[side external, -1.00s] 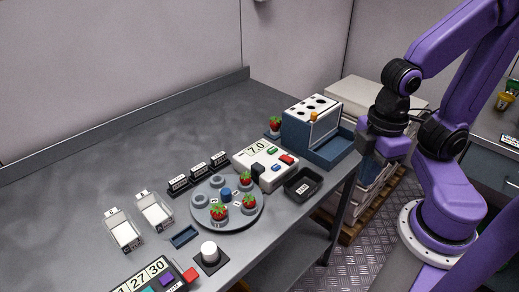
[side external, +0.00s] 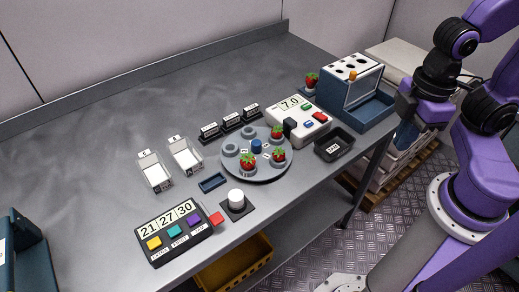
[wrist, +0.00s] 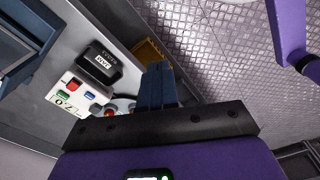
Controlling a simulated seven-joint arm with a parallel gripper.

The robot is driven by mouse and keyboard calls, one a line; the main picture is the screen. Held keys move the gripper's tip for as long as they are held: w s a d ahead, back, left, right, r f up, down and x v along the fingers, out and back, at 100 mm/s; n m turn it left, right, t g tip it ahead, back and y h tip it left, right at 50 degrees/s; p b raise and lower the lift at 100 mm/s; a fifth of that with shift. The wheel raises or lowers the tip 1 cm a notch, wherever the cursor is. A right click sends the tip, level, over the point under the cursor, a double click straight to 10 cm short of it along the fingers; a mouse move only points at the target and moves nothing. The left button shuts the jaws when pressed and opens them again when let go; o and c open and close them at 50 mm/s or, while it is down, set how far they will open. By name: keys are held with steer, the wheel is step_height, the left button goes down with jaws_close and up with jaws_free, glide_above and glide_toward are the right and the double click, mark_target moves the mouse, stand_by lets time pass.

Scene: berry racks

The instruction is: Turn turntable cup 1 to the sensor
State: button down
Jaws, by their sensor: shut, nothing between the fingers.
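The round grey turntable (side external: 262,178) sits on the bench with a blue centre knob (side external: 256,146). Strawberries stand in three cups: front (side external: 248,163), right (side external: 278,156) and back right (side external: 277,132). The left cup (side external: 230,149) and back cup (side external: 248,132) look empty. Cup numbers are too small to read. A white meter (side external: 312,127) reading 7.0 has a dark block, perhaps the sensor (side external: 290,127), facing the turntable. My gripper (side external: 404,106) is off the bench's right edge, apart from the turntable; its fingers are shut and empty in the wrist view (wrist: 158,82).
A blue box with a holed white top (side external: 352,68) stands near my gripper, with a strawberry (side external: 311,79) beside it. A black tray (side external: 333,147) lies right of the turntable. A white button (side external: 236,197) and a number panel (side external: 172,235) are in front. The bench's back left is clear.

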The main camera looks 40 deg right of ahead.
stand_by(0.4)
steer(key=c, duration=1.4)
jaws_free()
steer(key=o, duration=0.5)
steer(key=shift+w+a, duration=0.2)
steer(key=shift+w, duration=0.05)
steer(key=shift+o, duration=0.2)
steer(key=w+a+r+m, duration=0.2)
steer(key=w+a+r, duration=0.1)
steer(key=w+a, duration=0.7)
steer(key=w, duration=0.4)
steer(key=shift+w, duration=0.25)
steer(key=m, duration=0.2)
glide_toward(257, 142)
steer(key=f, duration=0.9)
steer(key=shift+w+a+f, duration=0.1)
steer(key=shift+a+f, duration=0.15)
steer(key=shift+f, duration=0.1)
jaws_close()
